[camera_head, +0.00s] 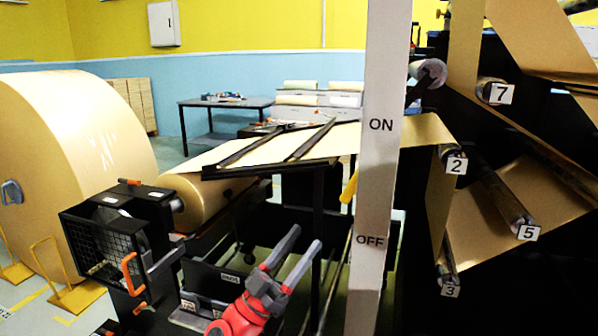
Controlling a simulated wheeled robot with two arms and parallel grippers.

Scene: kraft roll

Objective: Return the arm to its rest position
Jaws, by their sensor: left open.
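My left gripper (301,245) is at the lower middle of the head view, with its red wrist below it at the bottom edge. Its two grey fingers point up and to the right and stand apart, with nothing between them. It appears in front of the dark machine frame, left of the white post (376,150) marked ON and OFF. I cannot tell whether it touches anything. My right gripper is not in view.
A large kraft roll (90,150) stands at the left, near a black caged unit (100,240) with orange handles. A kraft web (290,148) runs across to numbered rollers (500,195) at the right. A dark table (225,103) stands behind.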

